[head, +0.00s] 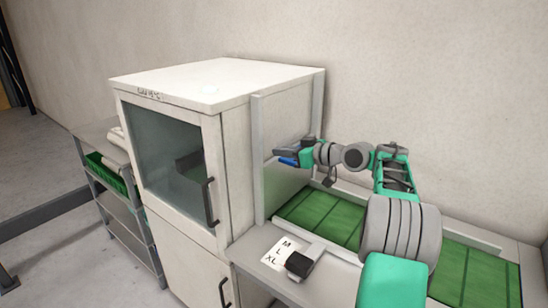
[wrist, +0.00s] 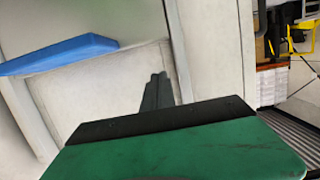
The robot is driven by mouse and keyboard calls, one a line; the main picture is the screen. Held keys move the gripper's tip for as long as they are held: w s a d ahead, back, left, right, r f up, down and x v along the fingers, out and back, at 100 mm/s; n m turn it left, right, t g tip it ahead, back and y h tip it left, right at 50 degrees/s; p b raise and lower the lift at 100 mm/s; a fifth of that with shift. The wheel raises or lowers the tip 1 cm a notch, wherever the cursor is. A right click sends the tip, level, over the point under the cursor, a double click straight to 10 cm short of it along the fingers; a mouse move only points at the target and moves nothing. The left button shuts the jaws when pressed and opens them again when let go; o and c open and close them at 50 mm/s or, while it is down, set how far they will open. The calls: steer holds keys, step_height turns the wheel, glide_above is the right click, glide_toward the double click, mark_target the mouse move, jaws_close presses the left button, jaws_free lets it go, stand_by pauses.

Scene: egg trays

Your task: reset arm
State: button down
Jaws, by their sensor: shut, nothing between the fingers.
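My gripper (head: 280,152) is held out to the left at the end of my arm, in front of the white cabinet's right side and above the green-floored counter. In the wrist view its dark fingers (wrist: 157,90) are together, with nothing between them. A flat blue piece (wrist: 70,53) shows at the upper left of the wrist view. A small blue piece (head: 288,161) also shows beside my gripper in the head view; I cannot tell what it belongs to.
The white cabinet (head: 238,155) has a closed glass door and dark handles. Green panels (head: 318,211) line the counter. A label card (head: 277,252) and a small black-and-white device (head: 303,261) sit at its front edge. A shelf rack (head: 121,215) with a green crate stands left.

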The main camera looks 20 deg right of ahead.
steer(key=v, duration=0.6)
steer(key=s+a+f+m+g+h, duration=0.1)
steer(key=s+a+f+g+h, duration=0.15)
steer(key=a, duration=0.55)
steer(key=s+a+f+m+g+h, duration=0.1)
steer(key=s+a+f+m+g, duration=0.2)
steer(key=a, duration=0.6)
steer(key=s+a+f+m+g+h, duration=0.1)
steer(key=s+f+g+h, duration=0.1)
steer(key=s+f, duration=0.5)
steer(key=s+a+f+m+g+h, duration=0.1)
steer(key=s+f, duration=0.6)
steer(key=s, duration=1)
steer(key=shift+s+a+g+h, duration=0.25)
steer(key=shift+a+g+h, duration=0.4)
steer(key=shift+a, duration=0.1)
steer(key=shift+f, duration=0.15)
